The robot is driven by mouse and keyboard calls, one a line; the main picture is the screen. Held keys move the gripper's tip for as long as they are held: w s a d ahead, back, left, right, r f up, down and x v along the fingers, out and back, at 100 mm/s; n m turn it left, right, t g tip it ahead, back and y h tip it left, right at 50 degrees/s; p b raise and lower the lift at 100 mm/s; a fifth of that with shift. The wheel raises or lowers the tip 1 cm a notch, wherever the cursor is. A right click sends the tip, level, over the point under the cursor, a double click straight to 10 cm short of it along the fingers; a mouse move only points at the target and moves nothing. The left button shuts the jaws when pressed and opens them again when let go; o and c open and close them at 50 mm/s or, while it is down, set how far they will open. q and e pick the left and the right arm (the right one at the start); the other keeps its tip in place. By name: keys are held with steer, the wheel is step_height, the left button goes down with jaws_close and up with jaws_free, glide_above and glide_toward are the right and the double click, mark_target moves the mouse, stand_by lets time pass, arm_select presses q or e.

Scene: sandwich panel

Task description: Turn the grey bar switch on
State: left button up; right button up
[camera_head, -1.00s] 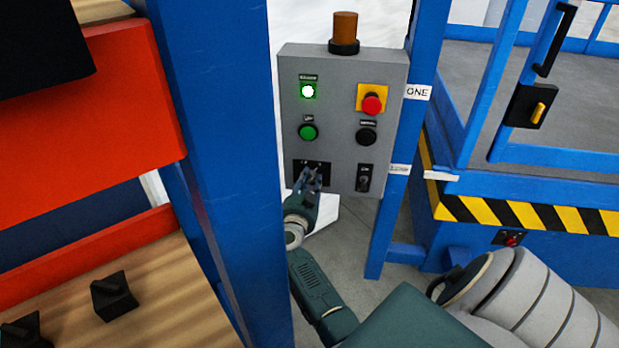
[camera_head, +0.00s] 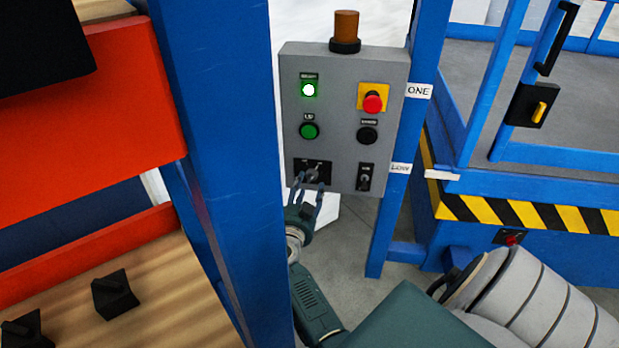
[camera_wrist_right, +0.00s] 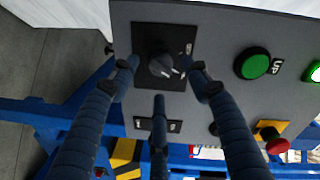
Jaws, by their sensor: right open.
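The grey control panel (camera_head: 343,115) stands between blue posts in the head view. A dark grey bar knob on a black square plate (camera_head: 318,165) is at its lower left; I take this as the grey bar switch (camera_wrist_right: 166,64). My right gripper (camera_head: 309,188) is open just in front of and below this plate. In the wrist view its fingers (camera_wrist_right: 163,80) spread around the knob's outline, with no clear contact visible. The knob's exact angle is hard to read. My left gripper is not in view.
A smaller switch (camera_head: 366,180) sits to the right on the panel. Above are a black button (camera_head: 367,135), green button (camera_head: 309,131), lit green lamp (camera_head: 309,90) and red emergency stop (camera_head: 373,102). A blue post (camera_head: 226,170) stands close on the left.

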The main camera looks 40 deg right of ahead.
steer(key=v, duration=0.3)
steer(key=shift+s, duration=0.1)
stand_by(0.5)
